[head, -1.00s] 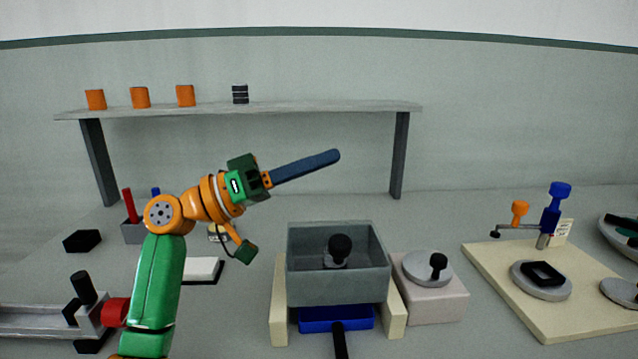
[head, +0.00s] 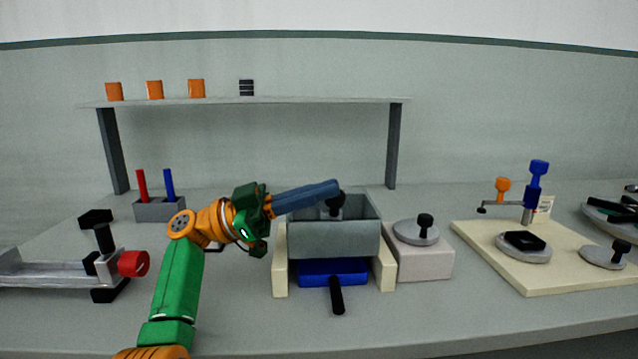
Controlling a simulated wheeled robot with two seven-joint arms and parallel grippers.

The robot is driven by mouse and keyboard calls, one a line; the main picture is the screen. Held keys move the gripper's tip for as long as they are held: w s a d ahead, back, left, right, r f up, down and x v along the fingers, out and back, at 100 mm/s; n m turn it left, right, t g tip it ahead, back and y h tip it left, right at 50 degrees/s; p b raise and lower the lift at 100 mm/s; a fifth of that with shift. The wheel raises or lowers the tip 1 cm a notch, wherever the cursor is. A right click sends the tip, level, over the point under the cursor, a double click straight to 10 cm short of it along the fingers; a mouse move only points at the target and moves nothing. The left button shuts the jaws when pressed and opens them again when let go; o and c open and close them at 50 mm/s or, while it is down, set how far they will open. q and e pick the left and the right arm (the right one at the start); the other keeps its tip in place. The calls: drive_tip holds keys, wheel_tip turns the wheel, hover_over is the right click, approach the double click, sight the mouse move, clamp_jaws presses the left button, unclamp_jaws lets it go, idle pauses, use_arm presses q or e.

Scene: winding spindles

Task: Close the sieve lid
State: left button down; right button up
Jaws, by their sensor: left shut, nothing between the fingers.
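A grey open-topped box (head: 335,242) stands in the middle of the table between two cream side blocks. A black knob (head: 336,207) rises inside it, and its base is mostly hidden by the front wall. A round grey disc with a black knob (head: 415,233) lies on a pale block to the right of the box. I cannot tell which of these is the sieve lid. My left gripper (head: 334,188) has long blue fingers, shut and empty. They reach right over the box, with their tip at the black knob; contact is unclear. My right gripper is not in view.
A blue drawer with a black handle (head: 333,272) sits under the box. A cream board (head: 490,262) with discs and a blue-orange post is at right. A metal rail fixture (head: 60,265) is at left. A shelf (head: 270,101) with orange cylinders stands behind.

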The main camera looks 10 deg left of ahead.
use_arm(q)
drive_tip(key=shift+s+f+m, duration=0.15)
drive_tip(key=shift+f+m, duration=0.3)
drive_tip(key=shift+m, duration=0.05)
